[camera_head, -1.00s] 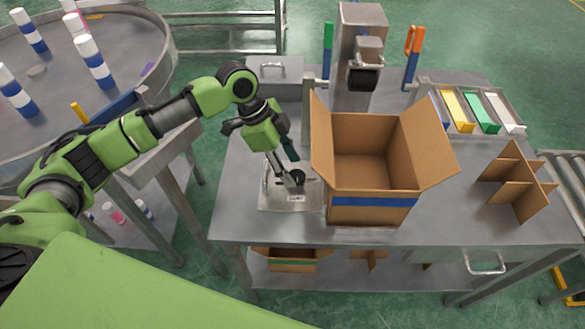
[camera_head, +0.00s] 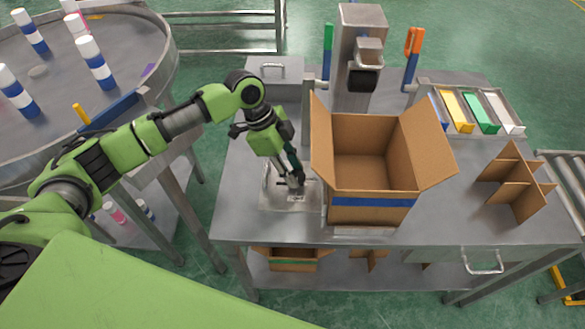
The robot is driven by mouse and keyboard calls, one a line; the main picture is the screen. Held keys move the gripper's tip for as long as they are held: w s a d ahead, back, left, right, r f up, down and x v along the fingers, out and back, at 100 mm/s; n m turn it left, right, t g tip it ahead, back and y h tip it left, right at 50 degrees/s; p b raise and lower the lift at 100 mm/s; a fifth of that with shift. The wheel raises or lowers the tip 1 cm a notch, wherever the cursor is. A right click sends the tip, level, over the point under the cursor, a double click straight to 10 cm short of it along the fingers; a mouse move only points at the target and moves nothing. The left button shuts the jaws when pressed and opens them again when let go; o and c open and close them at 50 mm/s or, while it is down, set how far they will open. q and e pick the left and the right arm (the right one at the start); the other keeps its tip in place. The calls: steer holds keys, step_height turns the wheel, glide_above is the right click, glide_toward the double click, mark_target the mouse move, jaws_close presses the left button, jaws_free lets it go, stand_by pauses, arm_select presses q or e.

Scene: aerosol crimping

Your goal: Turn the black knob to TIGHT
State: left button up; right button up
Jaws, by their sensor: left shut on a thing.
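The metal plate (camera_head: 272,203) of the knob unit lies on the left part of the steel workbench, left of the open box. My left gripper (camera_head: 293,183) reaches down onto this plate, its fingers shut on the black knob. The fingers hide nearly all of the knob, so its pointing direction cannot be told. A small pale label (camera_head: 297,198) shows on the plate just in front of the fingers, too small to read. My right gripper is not in view.
An open cardboard box (camera_head: 370,178) stands close to the right of my left gripper. A steel machine column (camera_head: 358,85) rises behind it. A cardboard divider (camera_head: 516,180) and coloured trays (camera_head: 480,112) are further right. A round table (camera_head: 60,120) with several cans is at left.

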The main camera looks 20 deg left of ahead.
arm_select(q)
steer(key=shift+m, duration=0.3)
steer(key=o, duration=1.1)
steer(key=shift+r, duration=0.1)
steer(key=v, duration=1.1)
steer(key=shift+w+a+r, duration=0.1)
steer(key=shift+a+r, duration=0.1)
steer(key=shift+r, duration=0.15)
steer(key=shift+f, duration=0.1)
